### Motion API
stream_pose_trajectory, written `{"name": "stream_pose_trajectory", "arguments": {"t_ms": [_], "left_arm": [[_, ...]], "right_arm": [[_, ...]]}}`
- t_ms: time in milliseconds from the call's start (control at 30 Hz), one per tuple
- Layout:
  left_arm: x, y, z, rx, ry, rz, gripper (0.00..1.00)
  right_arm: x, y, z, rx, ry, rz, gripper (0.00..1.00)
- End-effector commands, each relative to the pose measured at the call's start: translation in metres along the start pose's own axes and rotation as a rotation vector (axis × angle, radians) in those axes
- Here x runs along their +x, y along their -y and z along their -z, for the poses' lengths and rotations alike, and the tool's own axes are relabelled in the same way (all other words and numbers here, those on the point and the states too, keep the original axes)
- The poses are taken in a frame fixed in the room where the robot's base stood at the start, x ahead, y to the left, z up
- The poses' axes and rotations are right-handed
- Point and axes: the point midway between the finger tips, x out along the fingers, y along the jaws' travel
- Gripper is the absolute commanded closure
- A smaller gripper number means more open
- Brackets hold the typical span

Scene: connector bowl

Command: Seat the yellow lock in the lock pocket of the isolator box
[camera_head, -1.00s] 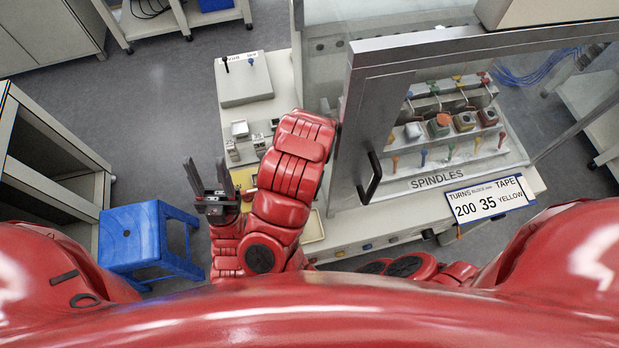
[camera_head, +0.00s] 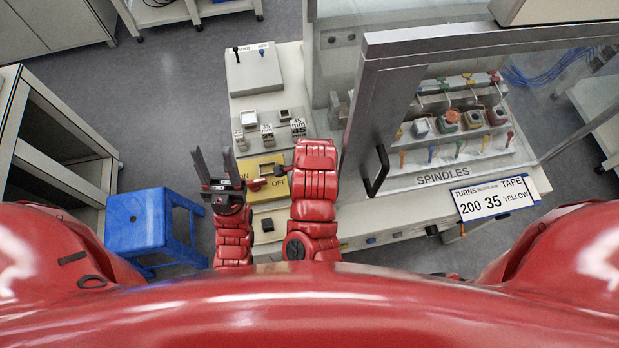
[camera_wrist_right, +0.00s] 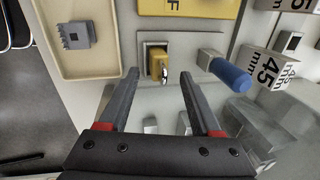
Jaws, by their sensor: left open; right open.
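The yellow lock (camera_wrist_right: 155,66), with a shiny metal part, sits at a grey square holder (camera_wrist_right: 146,45) on the bench in the right wrist view. The yellow isolator box (camera_head: 264,168), marked ON and OFF, shows in the head view with a red lever across it; its edge tops the wrist view (camera_wrist_right: 190,6). I cannot make out its lock pocket. My right gripper (camera_wrist_right: 158,80) is open, its fingers on either side of the lock and apart from it; it is hidden in the head view. My left gripper (camera_head: 211,168) is open and empty, left of the isolator box.
Blocks marked 45 mm (camera_wrist_right: 271,68), a blue-handled part (camera_wrist_right: 231,75) and a beige tray (camera_wrist_right: 83,68) with a grey toothed piece surround the lock. A door frame (camera_head: 369,110) stands right of my red arm. A blue stool (camera_head: 138,219) stands left of the bench.

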Motion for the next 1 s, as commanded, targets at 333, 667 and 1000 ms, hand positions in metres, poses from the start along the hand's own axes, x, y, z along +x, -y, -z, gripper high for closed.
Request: {"name": "stream_pose_trajectory", "arguments": {"t_ms": [333, 667, 1000], "left_arm": [[0.0030, 0.0002, 0.0006, 0.000, 0.000, 0.000, 0.50], [0.0029, 0.0001, 0.0005, 0.000, 0.000, 0.000, 0.50], [0.0030, 0.0002, 0.0005, 0.000, 0.000, 0.000, 0.50]], "right_arm": [[0.0097, -0.0001, -0.0007, 0.000, 0.002, 0.000, 0.35], [0.0095, 0.0000, -0.0008, -0.001, 0.002, 0.001, 0.87], [0.0093, 0.0000, -0.0008, -0.001, 0.002, 0.001, 1.00]]}}
